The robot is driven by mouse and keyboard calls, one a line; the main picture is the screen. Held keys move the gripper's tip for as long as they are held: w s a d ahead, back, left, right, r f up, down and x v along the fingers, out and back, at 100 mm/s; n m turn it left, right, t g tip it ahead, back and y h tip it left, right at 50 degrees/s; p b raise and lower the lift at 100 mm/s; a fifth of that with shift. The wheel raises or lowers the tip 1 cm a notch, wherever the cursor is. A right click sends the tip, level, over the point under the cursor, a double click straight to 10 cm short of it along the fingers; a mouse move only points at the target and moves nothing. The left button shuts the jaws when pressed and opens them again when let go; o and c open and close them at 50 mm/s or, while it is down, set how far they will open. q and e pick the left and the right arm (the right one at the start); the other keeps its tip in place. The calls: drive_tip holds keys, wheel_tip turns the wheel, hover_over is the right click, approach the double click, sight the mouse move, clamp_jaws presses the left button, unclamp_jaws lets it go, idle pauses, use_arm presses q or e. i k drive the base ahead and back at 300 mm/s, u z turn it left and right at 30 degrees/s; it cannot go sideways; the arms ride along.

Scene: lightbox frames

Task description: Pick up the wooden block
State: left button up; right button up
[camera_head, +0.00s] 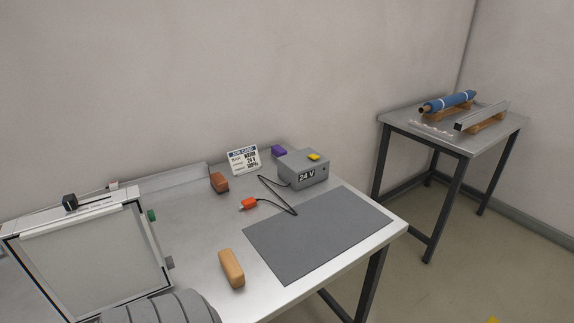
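A light tan wooden block (231,268) with rounded edges lies on the metal workbench (195,239), near its front edge and left of the dark grey mat. A smaller reddish-brown block (219,182) stands farther back on the same bench; I cannot tell its material. Neither of my grippers is in view, and nothing touches the tan block.
A framed panel (95,255) stands at the left. The grey mat (318,235) lies bare. Behind it are a 24 V box (303,171), cabled orange connector (249,203), purple block (279,151) and job card (243,159). A second table (462,138) holds a blue roll (450,102).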

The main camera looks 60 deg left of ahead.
sight(232, 270)
drive_tip(key=i, duration=0.7)
drive_tip(key=u, duration=2.8)
